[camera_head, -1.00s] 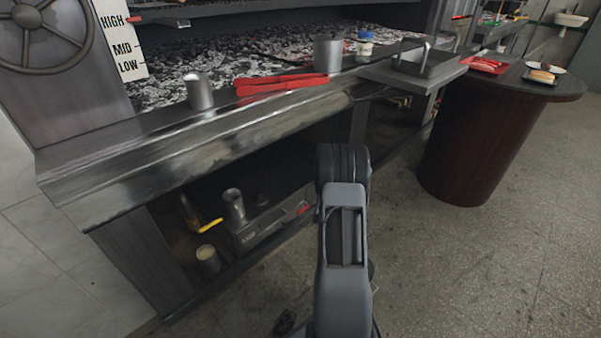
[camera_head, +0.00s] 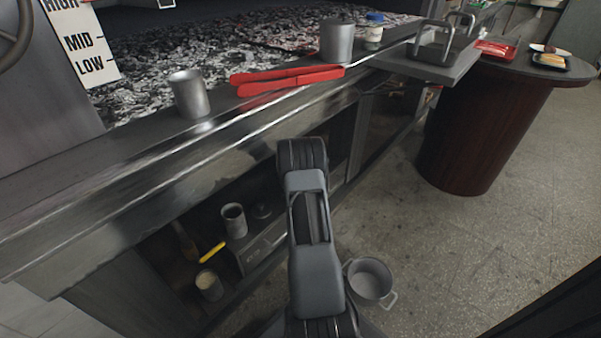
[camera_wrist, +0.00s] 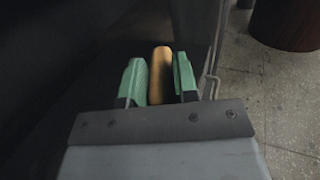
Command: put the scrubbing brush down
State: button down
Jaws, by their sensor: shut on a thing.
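In the wrist view my gripper (camera_wrist: 159,64) has two green-padded fingers on either side of a rounded tan-orange handle (camera_wrist: 161,72), which I take to be the scrubbing brush. The fingers are shut on it. The brush's head is not visible. The surroundings behind the handle are dark. In the head view my arm reaches toward the grill counter and hides the gripper and the brush.
The metal counter edge (camera_head: 150,185) runs above a dark lower shelf with metal cups (camera_head: 234,220) and a yellow-handled item (camera_head: 212,252). Red tongs (camera_head: 290,80) and a metal cup (camera_head: 189,94) stand on top. A pot (camera_head: 371,281) is on the floor, right of my arm.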

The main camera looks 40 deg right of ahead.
jog(key=w+d+f, duration=0.1)
jog(key=w+d+f+b, duration=0.1)
jog(key=f, duration=0.1)
jog(key=w+d+f+b, duration=0.1)
jog(key=w+f, duration=0.1)
jog(key=shift+f, duration=0.2)
jog(key=shift+w+d+f+b, duration=0.1)
jog(key=shift+w+f+b, duration=0.25)
jog(key=shift+f, duration=0.35)
jog(key=shift+w+d+f+b, duration=0.1)
jog(key=shift+f+b, duration=0.3)
jog(key=shift+f, duration=0.3)
jog(key=shift+w+d+f+b, duration=0.1)
jog(key=shift+w+f+b, duration=0.25)
jog(key=shift+f, duration=0.35)
jog(key=shift+s+f, duration=0.15)
jog(key=shift+f, duration=0.05)
jog(key=c, duration=0.9)
grip_release()
